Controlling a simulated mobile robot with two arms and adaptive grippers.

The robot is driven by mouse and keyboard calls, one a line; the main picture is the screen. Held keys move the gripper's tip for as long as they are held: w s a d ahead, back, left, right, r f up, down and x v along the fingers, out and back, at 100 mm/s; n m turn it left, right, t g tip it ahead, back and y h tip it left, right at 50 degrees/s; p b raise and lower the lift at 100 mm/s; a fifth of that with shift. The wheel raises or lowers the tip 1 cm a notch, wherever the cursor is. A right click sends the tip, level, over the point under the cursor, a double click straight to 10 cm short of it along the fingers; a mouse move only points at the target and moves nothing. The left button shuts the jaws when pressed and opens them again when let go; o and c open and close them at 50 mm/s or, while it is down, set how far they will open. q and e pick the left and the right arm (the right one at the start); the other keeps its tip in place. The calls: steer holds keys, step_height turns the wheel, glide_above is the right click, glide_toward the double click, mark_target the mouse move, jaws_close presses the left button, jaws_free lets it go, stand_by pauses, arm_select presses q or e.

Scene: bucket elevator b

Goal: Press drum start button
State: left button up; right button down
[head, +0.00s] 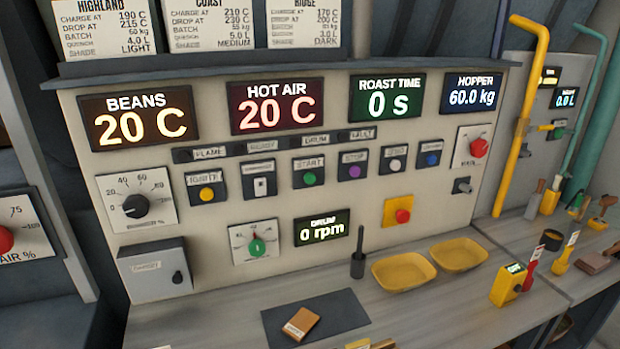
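The control panel (375,205) fills the middle of the head view. A green round button (309,178) sits on a small dark plate labelled START in its middle row. The drum display (322,229) below it reads 0 rpm. A purple button (353,171) is right of the green one, with a label too small to read surely. Neither of my grippers is in view, and nothing covers the green button.
A yellow ignite button (207,193), black dial (135,206), green knob (257,247) and red button on a yellow plate (402,216) share the panel. On the counter stand two yellow trays (404,271) (459,255), a black-handled tool (357,257) and a dark mat (338,312). A yellow pipe (522,115) rises at right.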

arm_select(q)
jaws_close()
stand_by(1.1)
